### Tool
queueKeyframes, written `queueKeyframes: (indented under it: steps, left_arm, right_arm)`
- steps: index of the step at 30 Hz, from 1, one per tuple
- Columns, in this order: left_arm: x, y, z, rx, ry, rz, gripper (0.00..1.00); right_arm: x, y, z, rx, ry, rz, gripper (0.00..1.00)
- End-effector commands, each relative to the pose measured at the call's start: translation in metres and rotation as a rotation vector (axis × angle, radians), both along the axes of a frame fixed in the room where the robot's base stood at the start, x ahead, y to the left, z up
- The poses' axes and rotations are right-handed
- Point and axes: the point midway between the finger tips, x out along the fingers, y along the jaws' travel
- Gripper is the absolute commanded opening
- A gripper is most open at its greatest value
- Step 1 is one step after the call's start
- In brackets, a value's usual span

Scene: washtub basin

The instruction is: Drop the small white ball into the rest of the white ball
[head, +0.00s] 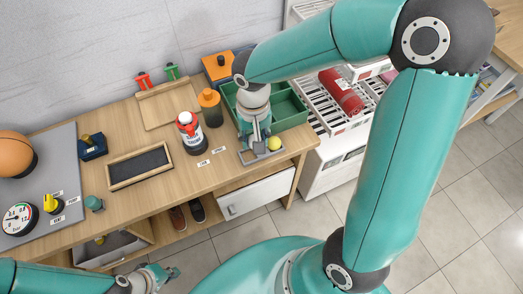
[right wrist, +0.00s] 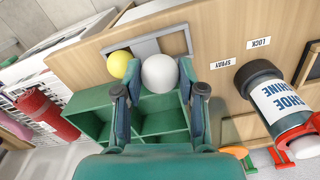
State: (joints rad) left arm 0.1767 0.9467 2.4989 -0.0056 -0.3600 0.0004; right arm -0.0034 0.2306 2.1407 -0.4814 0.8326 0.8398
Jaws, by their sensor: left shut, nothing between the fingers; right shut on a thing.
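The small white ball (right wrist: 160,72) is between the fingertips of my right gripper (right wrist: 158,76), which is shut on it, in the right wrist view. In the head view my right gripper (head: 256,138) is over the grey tray (head: 249,158) at the table's front right, and the white ball is hidden there. A yellow ball (head: 274,143) is at this tray, close beside the gripper; it also shows in the right wrist view (right wrist: 120,64). I cannot make out the white ball's rest. My left gripper (head: 162,273) is shut and empty, low in front of the table.
A green divided box (head: 291,111) stands behind the tray. A red-capped shoe shine bottle (head: 190,134) and an orange-capped jar (head: 210,108) stand left of it. A black-topped wooden frame (head: 139,167) lies farther left. A white rack holds a red cylinder (head: 341,91) at the right.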

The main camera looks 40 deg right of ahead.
Motion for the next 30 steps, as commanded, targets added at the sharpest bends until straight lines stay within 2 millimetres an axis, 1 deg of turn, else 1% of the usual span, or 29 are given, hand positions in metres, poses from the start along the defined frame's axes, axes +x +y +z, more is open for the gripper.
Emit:
queueKeyframes:
  steps: [5,6,8,9,11,20,23,26,30]
  left_arm:
    - [0.000,0.000,0.001,0.000,0.000,0.000,0.00]
    - [0.000,0.000,0.001,0.000,0.000,0.000,0.00]
    - [0.000,0.000,0.001,0.000,0.000,0.000,0.00]
    - [0.000,0.000,0.001,0.000,0.000,0.000,0.00]
    - [0.000,0.000,0.001,0.000,0.000,0.000,0.00]
    - [0.000,0.000,0.001,0.000,-0.001,0.000,0.00]
    - [0.000,0.000,0.001,0.000,-0.001,0.000,0.00]
    - [0.000,0.000,0.001,0.000,0.000,0.000,0.00]
    - [0.000,0.000,0.001,0.000,0.000,0.000,0.00]
  right_arm:
    - [0.000,0.000,0.000,0.000,0.000,0.001,0.16]
    - [0.000,0.000,0.000,0.000,0.000,0.001,0.43]
    - [0.000,0.000,0.000,0.000,0.000,0.001,0.53]
    - [0.000,0.000,0.000,0.000,0.000,0.001,0.59]
    - [0.000,0.000,0.000,0.000,0.000,0.001,0.69]
    - [0.000,0.000,0.001,0.000,0.000,0.002,0.69]
    - [0.001,0.001,0.005,0.000,-0.002,0.002,0.69]
    - [0.002,0.000,0.015,-0.001,-0.004,0.001,0.69]
    - [0.002,0.001,0.039,-0.001,-0.008,0.002,0.69]
